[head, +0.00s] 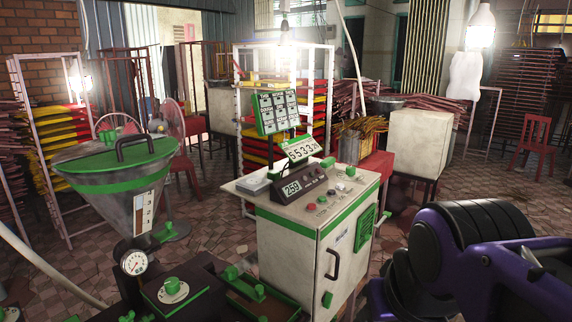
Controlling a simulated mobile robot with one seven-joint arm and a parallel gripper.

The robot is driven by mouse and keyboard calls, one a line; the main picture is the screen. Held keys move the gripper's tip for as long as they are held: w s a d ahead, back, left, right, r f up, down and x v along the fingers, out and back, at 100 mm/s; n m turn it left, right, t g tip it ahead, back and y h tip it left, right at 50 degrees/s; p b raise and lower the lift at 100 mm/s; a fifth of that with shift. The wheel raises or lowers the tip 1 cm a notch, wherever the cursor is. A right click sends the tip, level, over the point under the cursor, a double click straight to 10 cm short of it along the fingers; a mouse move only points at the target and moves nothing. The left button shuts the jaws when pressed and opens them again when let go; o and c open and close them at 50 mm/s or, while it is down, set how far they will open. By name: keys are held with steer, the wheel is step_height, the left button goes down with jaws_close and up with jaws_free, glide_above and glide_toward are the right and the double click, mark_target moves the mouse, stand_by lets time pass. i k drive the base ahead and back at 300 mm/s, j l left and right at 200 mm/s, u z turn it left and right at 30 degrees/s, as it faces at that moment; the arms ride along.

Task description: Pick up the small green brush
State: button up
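I cannot make out a small green brush for certain. A small green piece (328,162) shows on top of the white and green control cabinet (300,250), beside the number display (303,149); it is too small to tell what it is. Other green parts sit on the dark machine at the lower left, among them a green knob (172,285) and a green bar (245,283). My purple and black arm fills the lower right, to the right of the cabinet. My gripper's fingers do not show.
A metal hopper with a green lid (120,165) and a gauge (134,262) stands at left. The cabinet top carries a display reading 259 (292,188), buttons and a tilted panel (279,112). Racks, a white box (420,140) and a red chair (533,140) stand behind. Tiled floor is open at right.

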mark_target(329, 163)
steer(key=k+j+u, duration=0.2)
steer(key=k, duration=0.45)
steer(key=l+u, duration=0.15)
steer(key=u, duration=1.1)
steer(key=l+u, duration=0.1)
steer(key=l, duration=0.25)
steer(key=i+l+u, duration=0.1)
steer(key=l, duration=0.3)
steer(key=i+l, duration=0.1)
steer(key=l, duration=0.5)
steer(key=i+l, duration=0.1)
steer(key=l, duration=1.15)
steer(key=i+l, duration=0.15)
steer(key=l, duration=0.5)
